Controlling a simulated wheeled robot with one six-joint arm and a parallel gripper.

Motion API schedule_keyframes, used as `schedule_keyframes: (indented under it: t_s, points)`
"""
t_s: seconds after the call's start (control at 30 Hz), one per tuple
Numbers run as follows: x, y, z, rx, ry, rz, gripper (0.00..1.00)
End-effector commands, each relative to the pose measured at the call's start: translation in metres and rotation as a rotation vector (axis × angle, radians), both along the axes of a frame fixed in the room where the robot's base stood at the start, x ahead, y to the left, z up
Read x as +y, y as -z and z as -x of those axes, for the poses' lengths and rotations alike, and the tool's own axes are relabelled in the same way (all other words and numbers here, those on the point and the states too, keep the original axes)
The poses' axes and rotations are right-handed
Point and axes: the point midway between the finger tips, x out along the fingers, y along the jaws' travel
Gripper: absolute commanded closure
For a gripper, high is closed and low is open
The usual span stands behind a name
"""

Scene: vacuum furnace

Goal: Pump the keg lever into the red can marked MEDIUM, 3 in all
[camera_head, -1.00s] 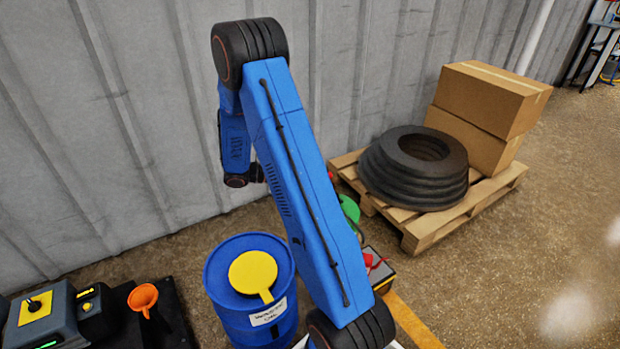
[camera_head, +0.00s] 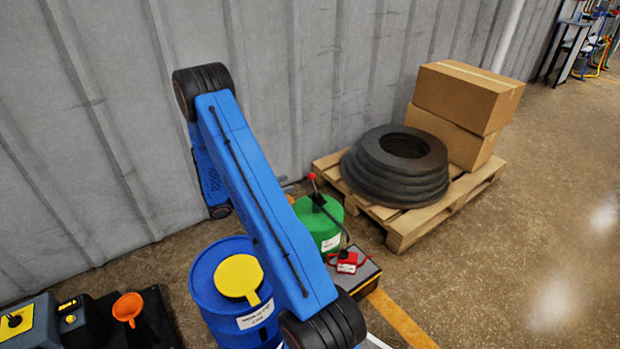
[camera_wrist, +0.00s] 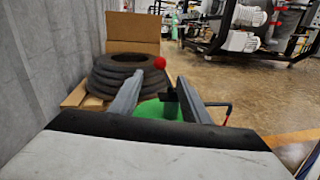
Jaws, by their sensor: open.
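The green keg (camera_head: 318,226) stands on the floor between the blue drum and the pallet. Its dark lever (camera_head: 318,199) has a red ball knob (camera_head: 312,176) and tilts up from the keg top. The red can (camera_head: 347,262) with a white label sits on a low dark stand to the right; its marking is too small to read. In the wrist view, my gripper (camera_wrist: 155,88) is open and empty, with the red knob (camera_wrist: 160,62) beyond the fingertips and the green keg (camera_wrist: 160,110) below. My gripper is hidden behind my arm in the head view.
A wooden pallet (camera_head: 400,240) with stacked black rings (camera_head: 400,165) and cardboard boxes (camera_head: 465,95) is at the right. A corrugated wall runs behind. Open floor lies at the far right.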

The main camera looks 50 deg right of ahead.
Motion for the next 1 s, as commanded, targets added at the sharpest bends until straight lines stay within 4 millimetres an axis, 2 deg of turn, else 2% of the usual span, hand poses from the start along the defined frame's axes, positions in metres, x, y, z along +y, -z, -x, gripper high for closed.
schedule_keyframes:
  t_s: [0.3,0.6,0.8,1.0]
  points:
    - [-0.051,0.000,0.027,-0.001,0.003,-0.001,0.57]
    - [-0.092,0.000,0.048,-0.001,0.003,-0.001,0.57]
    - [-0.105,0.000,0.054,-0.001,0.001,-0.002,0.57]
    - [-0.108,0.000,0.055,0.000,0.000,-0.001,0.57]
